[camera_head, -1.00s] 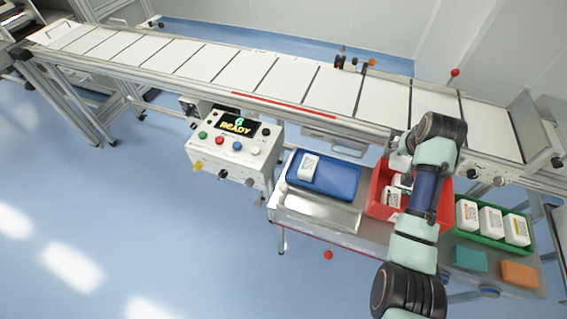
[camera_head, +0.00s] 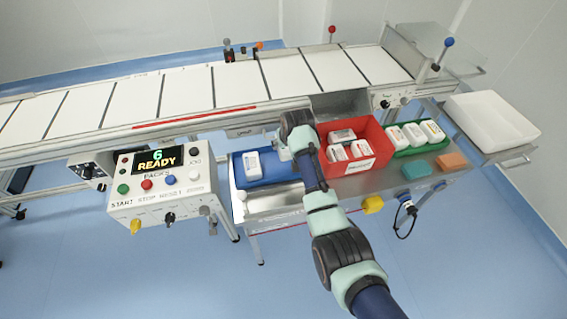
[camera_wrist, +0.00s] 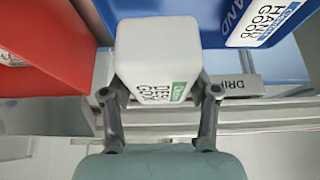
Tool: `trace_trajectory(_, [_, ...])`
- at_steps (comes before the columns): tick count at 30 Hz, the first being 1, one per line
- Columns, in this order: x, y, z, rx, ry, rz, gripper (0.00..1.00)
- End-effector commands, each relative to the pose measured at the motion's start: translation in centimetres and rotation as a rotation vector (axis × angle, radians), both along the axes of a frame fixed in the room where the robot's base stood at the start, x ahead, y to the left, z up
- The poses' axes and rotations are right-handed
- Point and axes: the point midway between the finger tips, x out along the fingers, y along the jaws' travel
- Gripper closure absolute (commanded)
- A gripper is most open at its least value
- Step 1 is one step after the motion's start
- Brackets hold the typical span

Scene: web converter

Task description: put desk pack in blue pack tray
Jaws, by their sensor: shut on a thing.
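In the wrist view my gripper (camera_wrist: 160,94) is shut on a white desk pack (camera_wrist: 158,58) with a green-marked label, one finger on each side. The blue pack tray (camera_wrist: 282,62) is at the upper right there, and the red bin (camera_wrist: 50,45) is at the left. In the head view my gripper (camera_head: 285,150) is between the blue pack tray (camera_head: 281,172) and the red bin (camera_head: 372,134), by the tray's right end. A white hand pack (camera_head: 252,164) lies in the tray's left part. My wrist mostly hides the held pack in the head view.
The red bin holds several white packs (camera_head: 338,152). A green tray (camera_head: 443,143) with white packs is right of it, near teal (camera_head: 416,169) and orange (camera_head: 451,161) blocks. A control box (camera_head: 163,188) stands left; the conveyor (camera_head: 235,85) runs behind.

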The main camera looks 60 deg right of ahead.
Motion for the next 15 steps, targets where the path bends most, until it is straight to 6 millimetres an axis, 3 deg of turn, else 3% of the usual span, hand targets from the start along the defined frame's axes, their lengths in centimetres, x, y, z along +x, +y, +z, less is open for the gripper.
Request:
trace_trajectory(1, [0.0,0.0,-1.3,0.000,0.000,0.000,0.80])
trace_trajectory(3, [0.0,0.0,-2.0,-0.002,-0.001,0.000,0.80])
trace_trajectory(10, [0.0,0.0,-2.7,-0.001,-0.001,0.000,0.80])
trace_trajectory(15, [0.0,0.0,-6.2,0.001,0.001,0.000,0.80])
